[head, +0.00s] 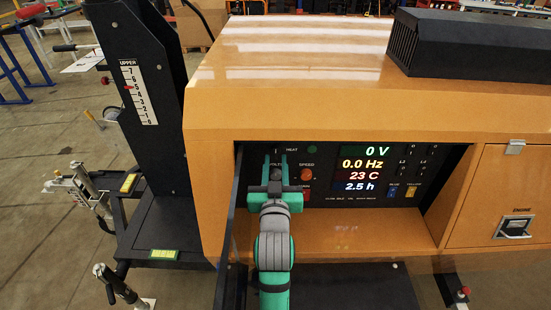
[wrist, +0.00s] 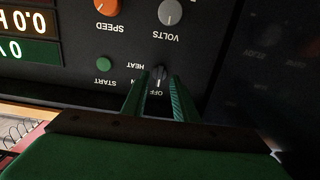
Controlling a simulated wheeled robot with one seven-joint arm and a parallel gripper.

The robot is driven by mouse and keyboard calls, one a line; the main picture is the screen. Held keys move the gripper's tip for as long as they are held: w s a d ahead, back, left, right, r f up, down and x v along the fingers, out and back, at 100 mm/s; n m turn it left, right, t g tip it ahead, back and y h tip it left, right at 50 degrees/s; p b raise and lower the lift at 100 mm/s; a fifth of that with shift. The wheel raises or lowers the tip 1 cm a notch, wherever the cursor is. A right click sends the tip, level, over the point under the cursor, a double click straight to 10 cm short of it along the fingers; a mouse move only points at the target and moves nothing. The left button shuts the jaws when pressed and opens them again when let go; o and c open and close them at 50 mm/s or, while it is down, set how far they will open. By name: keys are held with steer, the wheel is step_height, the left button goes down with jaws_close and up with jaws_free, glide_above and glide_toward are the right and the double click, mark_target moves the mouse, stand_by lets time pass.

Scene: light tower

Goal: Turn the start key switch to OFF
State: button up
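The start key switch (wrist: 159,73) is a small dark knob on the black control panel, seen upside down in the wrist view. The labels OFF and HEAT are printed beside it, and I cannot clearly make out which one it points to. My gripper (wrist: 157,82) is open, with one green finger on each side of the switch in that view. I cannot tell whether the fingers touch it. In the head view my gripper (head: 276,158) reaches into the panel recess and hides the switch.
The green START button (wrist: 103,64), grey VOLTS knob (wrist: 170,12) and orange SPEED knob (wrist: 107,6) are close by. The lit display (head: 364,168) reads 0 V and 0.0 Hz. An open dark door (head: 230,220) stands just left of my arm.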

steer(key=s, duration=0.8)
